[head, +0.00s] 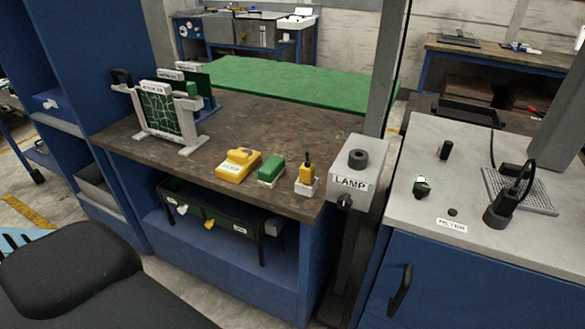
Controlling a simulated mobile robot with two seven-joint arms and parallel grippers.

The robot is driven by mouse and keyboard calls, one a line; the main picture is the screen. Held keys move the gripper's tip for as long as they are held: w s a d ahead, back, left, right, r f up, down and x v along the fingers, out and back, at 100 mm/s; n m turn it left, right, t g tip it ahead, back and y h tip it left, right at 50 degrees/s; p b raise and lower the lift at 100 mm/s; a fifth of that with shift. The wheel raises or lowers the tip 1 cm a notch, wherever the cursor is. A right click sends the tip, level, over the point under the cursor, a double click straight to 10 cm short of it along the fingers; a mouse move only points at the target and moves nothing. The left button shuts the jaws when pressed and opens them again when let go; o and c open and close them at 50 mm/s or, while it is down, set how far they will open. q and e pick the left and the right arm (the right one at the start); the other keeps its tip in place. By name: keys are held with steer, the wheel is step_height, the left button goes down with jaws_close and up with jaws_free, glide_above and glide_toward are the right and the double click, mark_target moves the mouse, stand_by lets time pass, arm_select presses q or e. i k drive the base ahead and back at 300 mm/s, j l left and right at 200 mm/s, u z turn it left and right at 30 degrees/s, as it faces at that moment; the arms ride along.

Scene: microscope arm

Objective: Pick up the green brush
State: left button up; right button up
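A small green block with a pale lower part (271,168), which looks like the green brush, stands near the front edge of the brown bench top (215,138). It sits between a yellow block-like item (238,165) on its left and a yellow tool with a black tip (306,172) in a white holder on its right. Gaps show on both sides of it. Whether its pale part is bristles or a holder is too small to tell. Neither of my grippers is in view.
A grey LAMP box (356,165) on a post stands right of the bench. A rack with a green board (160,112) stands at the back left. A dark chair (75,275) fills the lower left. A grey-topped blue cabinet (465,270) stands right.

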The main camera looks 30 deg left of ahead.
mark_target(269, 173)
steer(key=i+l+u, duration=0.3)
steer(key=l+u, duration=0.3)
steer(key=i+l+u, duration=0.15)
steer(key=l+u, duration=0.2)
steer(key=l, duration=0.2)
